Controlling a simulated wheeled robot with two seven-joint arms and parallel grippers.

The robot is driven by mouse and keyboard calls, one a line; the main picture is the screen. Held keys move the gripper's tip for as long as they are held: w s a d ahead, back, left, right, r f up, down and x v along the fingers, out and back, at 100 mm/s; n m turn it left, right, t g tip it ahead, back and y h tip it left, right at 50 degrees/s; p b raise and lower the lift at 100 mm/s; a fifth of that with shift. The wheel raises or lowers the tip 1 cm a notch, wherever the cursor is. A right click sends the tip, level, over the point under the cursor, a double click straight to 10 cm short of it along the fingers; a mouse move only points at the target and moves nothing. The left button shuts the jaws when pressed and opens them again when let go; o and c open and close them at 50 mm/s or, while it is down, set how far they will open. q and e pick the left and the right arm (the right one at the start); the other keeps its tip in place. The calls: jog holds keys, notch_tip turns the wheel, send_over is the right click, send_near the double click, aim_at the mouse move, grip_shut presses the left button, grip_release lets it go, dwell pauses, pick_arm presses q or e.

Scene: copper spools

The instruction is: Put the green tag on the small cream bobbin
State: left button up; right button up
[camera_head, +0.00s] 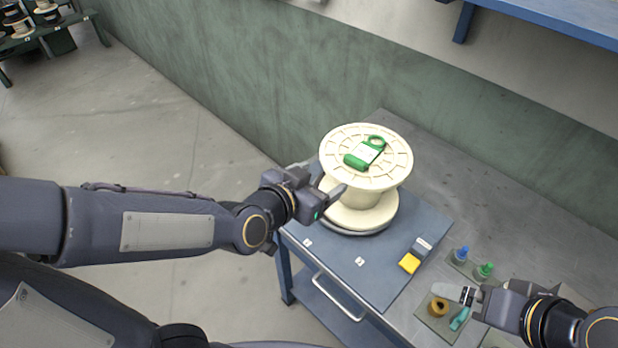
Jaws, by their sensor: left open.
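The cream bobbin (364,198) stands upright on a round grey base on the table's blue mat. The green tag (365,153), with a white label and a ring end, lies on its top flange. My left gripper (338,191) is open at the left side of the bobbin, just below the top flange. Nothing shows between its fingers; I cannot tell whether it touches the bobbin. My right gripper (466,294) is at the lower right, above small items; its jaw state is unclear.
A yellow block (409,263) and a grey block (421,247) lie on the blue mat (322,255). Blue (461,254) and green (484,271) bottles, a brown ring (438,307) and a teal item (459,319) stand on the right. A wall borders the table behind.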

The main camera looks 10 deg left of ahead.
pick_arm(q)
jog(key=s+a+f+n+g+y, duration=0.1)
jog(key=s+a+n+g, duration=0.2)
jog(key=s+a, duration=0.3)
jog(key=s+a+n+g+y, duration=0.1)
jog(key=s+a+n+g, duration=0.2)
jog(key=s+a, duration=0.4)
jog(key=s+n, duration=0.1)
jog(key=s, duration=0.4)
jog(key=shift+a+f+g, duration=0.25)
jog(key=shift+f+g, duration=0.05)
jog(key=shift+f, duration=0.1)
jog(key=shift+f, duration=0.1)
jog(key=shift+f, duration=0.1)
